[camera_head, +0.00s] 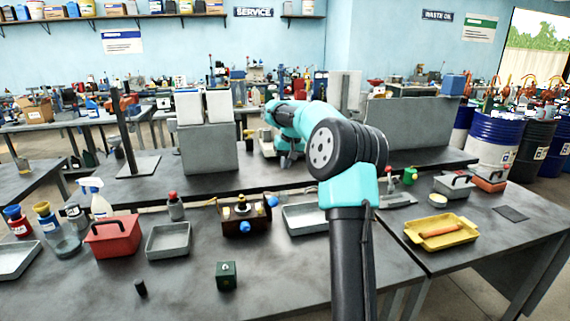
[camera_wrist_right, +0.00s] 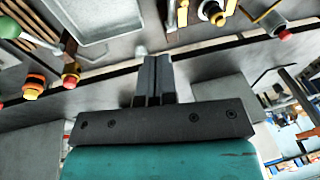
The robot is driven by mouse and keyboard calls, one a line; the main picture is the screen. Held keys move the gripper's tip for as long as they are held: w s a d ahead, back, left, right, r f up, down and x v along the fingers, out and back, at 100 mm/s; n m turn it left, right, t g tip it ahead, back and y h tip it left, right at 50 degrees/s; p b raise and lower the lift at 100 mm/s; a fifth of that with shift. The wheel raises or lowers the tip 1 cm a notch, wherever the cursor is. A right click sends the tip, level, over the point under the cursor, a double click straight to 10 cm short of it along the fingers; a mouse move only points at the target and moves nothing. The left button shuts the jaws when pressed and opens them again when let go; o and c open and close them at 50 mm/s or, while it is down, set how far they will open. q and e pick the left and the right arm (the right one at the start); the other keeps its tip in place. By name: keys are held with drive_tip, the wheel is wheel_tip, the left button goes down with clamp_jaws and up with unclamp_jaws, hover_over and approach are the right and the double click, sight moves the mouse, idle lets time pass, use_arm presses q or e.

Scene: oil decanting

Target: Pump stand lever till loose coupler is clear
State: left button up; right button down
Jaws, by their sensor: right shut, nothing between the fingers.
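My right gripper (camera_head: 288,161) is above the rear of the dark bench, at the end of my turquoise and black arm. In the right wrist view its two dark fingers (camera_wrist_right: 158,62) are together with nothing between them. A brown wooden box (camera_head: 232,226) with brass fittings and blue knobs stands left of my arm. In the wrist view, fittings with a red and yellow end (camera_wrist_right: 34,86) and a brass one (camera_wrist_right: 70,75) lie apart from the fingers. I cannot tell which part is the stand lever or the loose coupler. My left gripper is not in view.
A grey tray (camera_head: 168,254) and red toolbox (camera_head: 113,252) stand at left. Another grey tray (camera_head: 303,233) is beside my arm. A small green box (camera_head: 226,282) stands at the front. A yellow tray (camera_head: 418,240) is at right. A grey block (camera_head: 208,166) stands behind.

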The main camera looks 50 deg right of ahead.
sight(271, 200)
drive_tip(key=x, duration=0.3)
drive_tip(key=a+x, duration=0.1)
drive_tip(key=x, duration=0.3)
drive_tip(key=a+x, duration=0.1)
drive_tip(key=x, duration=0.2)
drive_tip(key=shift+s+a+f, duration=0.15)
drive_tip(key=shift+s+f, duration=0.1)
drive_tip(key=shift+f, duration=0.15)
drive_tip(key=shift+a, duration=0.1)
